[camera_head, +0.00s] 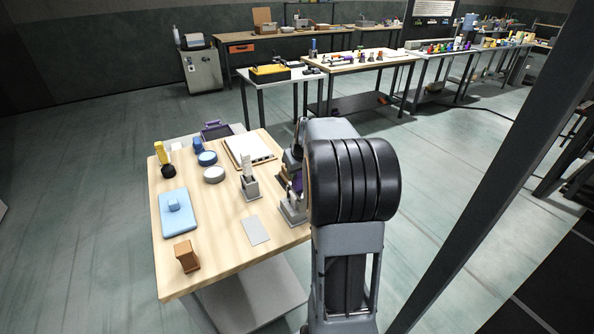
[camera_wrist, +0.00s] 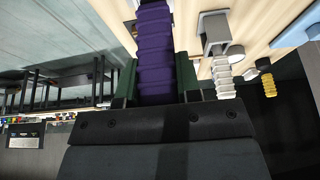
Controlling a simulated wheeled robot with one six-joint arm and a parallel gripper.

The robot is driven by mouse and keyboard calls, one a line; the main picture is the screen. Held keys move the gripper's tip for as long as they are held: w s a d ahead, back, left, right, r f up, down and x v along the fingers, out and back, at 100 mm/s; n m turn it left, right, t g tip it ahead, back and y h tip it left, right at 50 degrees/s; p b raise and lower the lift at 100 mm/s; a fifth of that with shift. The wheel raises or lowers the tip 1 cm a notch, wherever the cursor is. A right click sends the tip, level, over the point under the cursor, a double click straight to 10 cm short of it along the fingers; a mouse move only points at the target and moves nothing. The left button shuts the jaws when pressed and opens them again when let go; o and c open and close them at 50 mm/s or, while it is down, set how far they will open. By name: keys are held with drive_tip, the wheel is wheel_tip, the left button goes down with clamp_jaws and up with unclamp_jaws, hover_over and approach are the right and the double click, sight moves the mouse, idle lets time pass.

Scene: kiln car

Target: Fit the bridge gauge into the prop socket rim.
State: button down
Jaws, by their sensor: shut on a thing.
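My gripper (camera_wrist: 155,82) is shut on a purple ribbed handle (camera_wrist: 154,45), which stands between its two dark green fingers. I take the handle as part of the bridge gauge; its far end is cut off by the top of the wrist view. In the head view, a little purple (camera_head: 297,185) shows beside my arm at the table's right edge, and my arm hides most of the gripper. A grey stepped block (camera_head: 291,212) stands just below there; it may be the prop socket. I cannot tell whether the gauge touches it.
A white ribbed handle (camera_head: 246,165) stands in a grey holder (camera_head: 250,189) left of my gripper. A flat grey plate (camera_head: 255,230) lies near the front.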

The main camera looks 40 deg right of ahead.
drive_tip(key=shift+c, duration=2.4)
unclamp_jaws()
drive_tip(key=shift+s+r, duration=0.1)
drive_tip(key=shift+r, duration=0.2)
drive_tip(key=shift+p+v, duration=1.05)
drive_tip(key=shift+v, duration=0.8)
drive_tip(key=shift+r, duration=0.1)
drive_tip(key=v, duration=1.4)
